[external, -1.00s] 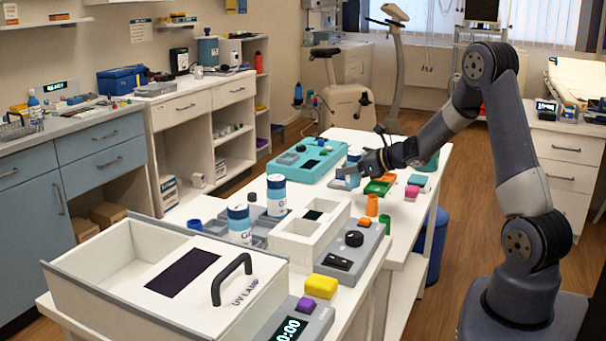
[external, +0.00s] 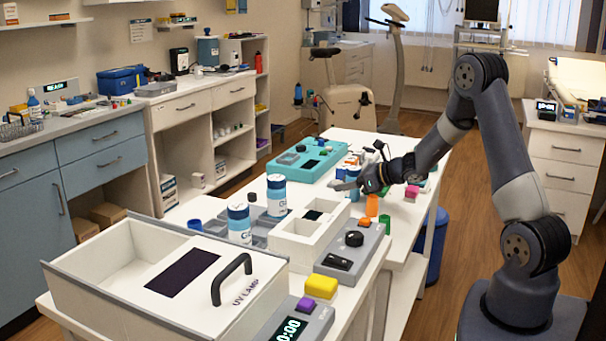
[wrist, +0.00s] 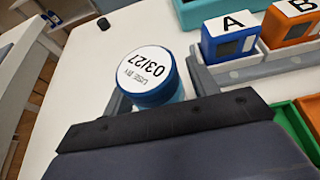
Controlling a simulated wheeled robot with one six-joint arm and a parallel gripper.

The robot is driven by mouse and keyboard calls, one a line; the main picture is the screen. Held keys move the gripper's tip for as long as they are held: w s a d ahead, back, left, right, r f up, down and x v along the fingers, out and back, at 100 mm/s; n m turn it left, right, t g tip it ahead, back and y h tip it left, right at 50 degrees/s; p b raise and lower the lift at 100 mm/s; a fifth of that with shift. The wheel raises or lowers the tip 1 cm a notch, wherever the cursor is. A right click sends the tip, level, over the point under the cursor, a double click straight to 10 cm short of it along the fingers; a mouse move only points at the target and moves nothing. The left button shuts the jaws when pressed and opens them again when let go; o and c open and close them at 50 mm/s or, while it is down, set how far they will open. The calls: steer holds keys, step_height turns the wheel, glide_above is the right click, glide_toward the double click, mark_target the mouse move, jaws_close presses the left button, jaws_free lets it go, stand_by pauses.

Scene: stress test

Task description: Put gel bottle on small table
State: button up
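Two more bottles with blue bands and partly readable labels stand to the left: one nearer (external: 239,224), one farther (external: 276,195). I cannot tell which surface is the small table.
A teal tray (external: 303,160) lies behind the gripper. Boxes marked A (wrist: 230,35) and B (wrist: 290,20) stand close to the right of the bottle. A UV lamp box (external: 130,290) fills the front.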

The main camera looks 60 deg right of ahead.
steer(key=shift+o, duration=0.3)
steer(key=shift+r, duration=0.1)
steer(key=shift+r+p, duration=0.2)
steer(key=shift+p, duration=0.15)
steer(key=v, duration=1.1)
steer(key=shift+o, duration=0.5)
steer(key=shift+s+r, duration=0.1)
steer(key=shift+s, duration=0.35)
